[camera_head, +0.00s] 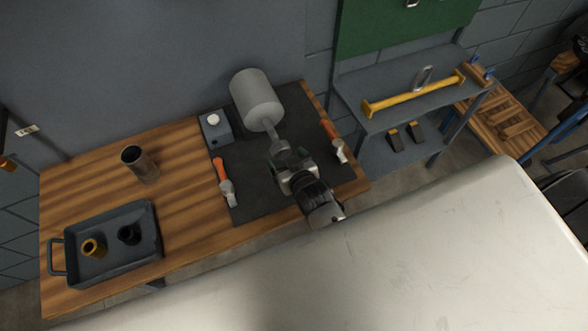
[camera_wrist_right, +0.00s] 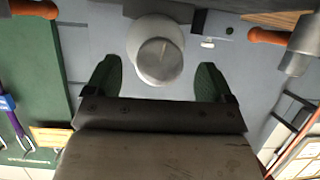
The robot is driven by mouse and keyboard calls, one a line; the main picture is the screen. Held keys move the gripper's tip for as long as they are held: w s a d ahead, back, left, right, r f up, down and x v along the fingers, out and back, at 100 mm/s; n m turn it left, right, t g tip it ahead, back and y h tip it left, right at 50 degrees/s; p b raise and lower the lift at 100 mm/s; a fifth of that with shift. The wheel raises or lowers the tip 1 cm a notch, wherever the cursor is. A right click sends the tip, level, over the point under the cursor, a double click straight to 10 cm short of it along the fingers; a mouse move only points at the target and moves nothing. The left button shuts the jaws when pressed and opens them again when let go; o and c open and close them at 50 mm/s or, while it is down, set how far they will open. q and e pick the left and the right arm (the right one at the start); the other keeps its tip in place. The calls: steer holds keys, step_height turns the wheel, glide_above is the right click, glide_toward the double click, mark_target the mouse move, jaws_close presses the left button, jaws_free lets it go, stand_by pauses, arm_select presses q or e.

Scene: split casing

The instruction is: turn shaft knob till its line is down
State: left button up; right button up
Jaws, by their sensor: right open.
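The grey split casing (camera_head: 257,100) lies on a dark mat on the wooden bench, with its grey shaft (camera_head: 272,129) pointing toward me. My right gripper (camera_head: 290,163) is at the near end of the shaft and partly covers it. In the right wrist view, a round pale grey knob (camera_wrist_right: 158,61) shows in front of the larger round casing. My right gripper's green fingers (camera_wrist_right: 158,82) stand apart, one on each side of the knob, with visible gaps. My left gripper is not in view.
An orange-handled tool lies on each side of the mat, left (camera_head: 223,178) and right (camera_head: 333,138). A grey box with a white button (camera_head: 217,130) stands behind. A metal cup (camera_head: 138,163) and a tray (camera_head: 152,232) are at left. A shelf (camera_head: 375,120) stands right.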

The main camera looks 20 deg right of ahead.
steer(key=shift+b+v, duration=0.35)
steer(key=shift+v, duration=2.45)
